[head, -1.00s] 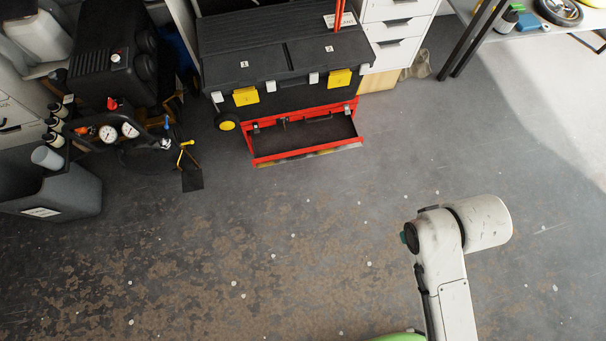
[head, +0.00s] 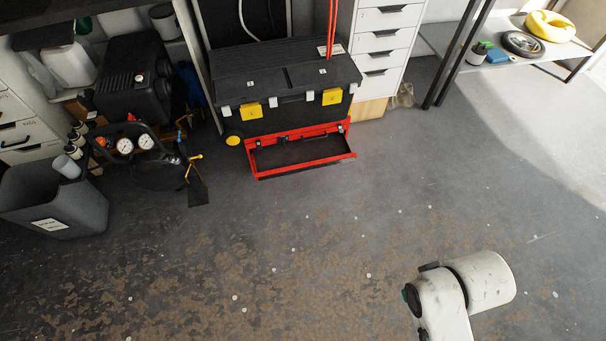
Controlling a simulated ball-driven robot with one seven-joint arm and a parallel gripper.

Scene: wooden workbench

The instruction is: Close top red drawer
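The red drawer (head: 316,172) sticks out, open, from the red tool chest (head: 262,139) under the black toolbox. It shows a dark, empty-looking inside and a red rim. The black toolbox (head: 290,80) with yellow latches sits on top of the chest. Only this one open drawer shows. My arm is at the lower right, well apart from the drawer, with bare floor between them. My gripper is not in view.
A black compressor (head: 137,145) with gauges and a grey bin (head: 54,200) stand left of the chest. White drawers (head: 384,45) stand behind to the right. A shelf table (head: 500,55) is at the upper right. The floor (head: 300,250) in front is clear.

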